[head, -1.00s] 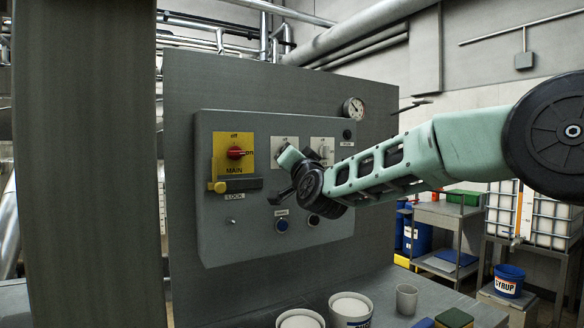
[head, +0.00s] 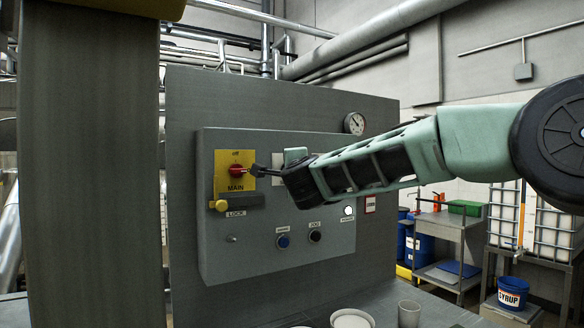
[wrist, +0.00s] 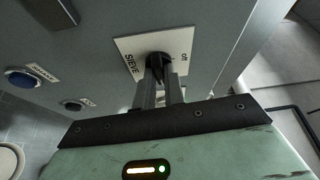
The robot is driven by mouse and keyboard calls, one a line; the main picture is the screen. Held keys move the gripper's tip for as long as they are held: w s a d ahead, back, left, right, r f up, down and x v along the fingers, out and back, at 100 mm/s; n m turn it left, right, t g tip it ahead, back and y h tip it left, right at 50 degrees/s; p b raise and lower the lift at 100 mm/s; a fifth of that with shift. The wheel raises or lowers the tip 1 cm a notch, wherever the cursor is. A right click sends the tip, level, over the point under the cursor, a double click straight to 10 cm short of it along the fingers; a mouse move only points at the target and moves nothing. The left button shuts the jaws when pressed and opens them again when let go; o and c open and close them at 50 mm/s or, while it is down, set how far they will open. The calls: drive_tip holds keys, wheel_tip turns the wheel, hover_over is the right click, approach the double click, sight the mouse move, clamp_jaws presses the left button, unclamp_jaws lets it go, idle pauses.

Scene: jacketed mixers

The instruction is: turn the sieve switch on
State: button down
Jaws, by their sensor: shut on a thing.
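In the wrist view, the sieve switch (wrist: 158,58) is a dark knob on a white plate (wrist: 126,44) marked "SIEVE" and "off". My gripper (wrist: 160,76) has its two grey fingers closed on the knob, straight in front of the panel. The fingers cover much of the knob, so I cannot tell which way it points.
Left of my gripper is the red MAIN switch (head: 237,171) on a yellow plate, with a yellow-ended LOCK bar (head: 236,201) below. A blue button (head: 283,241) and a black button (head: 315,236) sit below my arm. Cups (head: 352,318) stand on the bench.

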drive_tip(key=shift+m, duration=0.6)
drive_tip(key=c, duration=1.5)
unclamp_jaws()
drive_tip(key=shift+d, duration=0.1)
drive_tip(key=b+v, duration=0.1)
drive_tip(key=v, duration=0.4)
drive_tip(key=b+v, duration=0.2)
drive_tip(key=v, duration=0.4)
drive_tip(key=b+v, duration=0.1)
drive_tip(key=v, duration=0.5)
drive_tip(key=shift+s+r+b, duration=0.2)
drive_tip(key=shift+r+b, duration=0.1)
drive_tip(key=shift+r, duration=0.05)
